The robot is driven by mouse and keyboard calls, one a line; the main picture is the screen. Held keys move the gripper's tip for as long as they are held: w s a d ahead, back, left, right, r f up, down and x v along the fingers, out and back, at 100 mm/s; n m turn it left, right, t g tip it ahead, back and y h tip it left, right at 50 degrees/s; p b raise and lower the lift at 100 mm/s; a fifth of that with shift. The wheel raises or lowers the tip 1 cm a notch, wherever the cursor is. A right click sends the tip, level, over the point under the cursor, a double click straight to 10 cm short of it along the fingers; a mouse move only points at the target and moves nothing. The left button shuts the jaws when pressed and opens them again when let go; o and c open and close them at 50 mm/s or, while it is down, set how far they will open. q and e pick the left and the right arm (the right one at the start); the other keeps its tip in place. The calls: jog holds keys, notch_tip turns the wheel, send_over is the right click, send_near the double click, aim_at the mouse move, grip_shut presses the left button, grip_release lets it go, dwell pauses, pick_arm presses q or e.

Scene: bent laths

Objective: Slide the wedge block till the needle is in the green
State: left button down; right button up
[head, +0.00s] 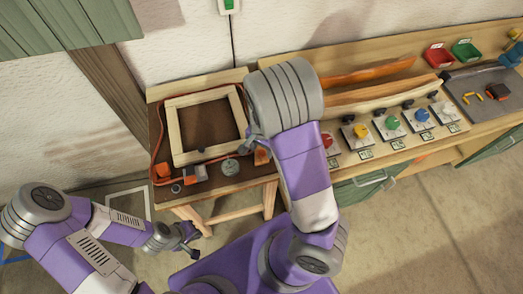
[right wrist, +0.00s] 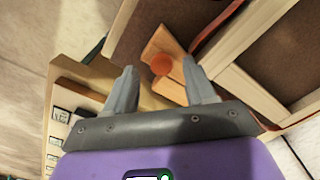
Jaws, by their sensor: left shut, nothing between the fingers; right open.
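The wedge block (right wrist: 164,40) is an orange-brown wooden piece with a round orange knob (right wrist: 162,63) in the right wrist view. In the head view an orange part (head: 262,156) shows just beside my right gripper (head: 254,146), mostly hidden by the arm. My right gripper (right wrist: 162,88) is open, its fingers either side of the knob's line; I cannot tell whether they touch anything. A round grey dial (head: 230,167) lies on the table's front edge; its needle and green zone are too small to make out. My left gripper (head: 189,244) is shut and empty, low in front of the table.
A light wooden frame (head: 175,130) lies on the brown table, with a red strap (head: 157,130) around it and orange blocks (head: 194,173) at its front left corner. To the right, a bench carries bent laths (head: 368,73) and a row of coloured knobs (head: 392,122).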

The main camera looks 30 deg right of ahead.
jog(key=shift+f, duration=0.9)
jog(key=shift+w, duration=0.1)
grip_shut()
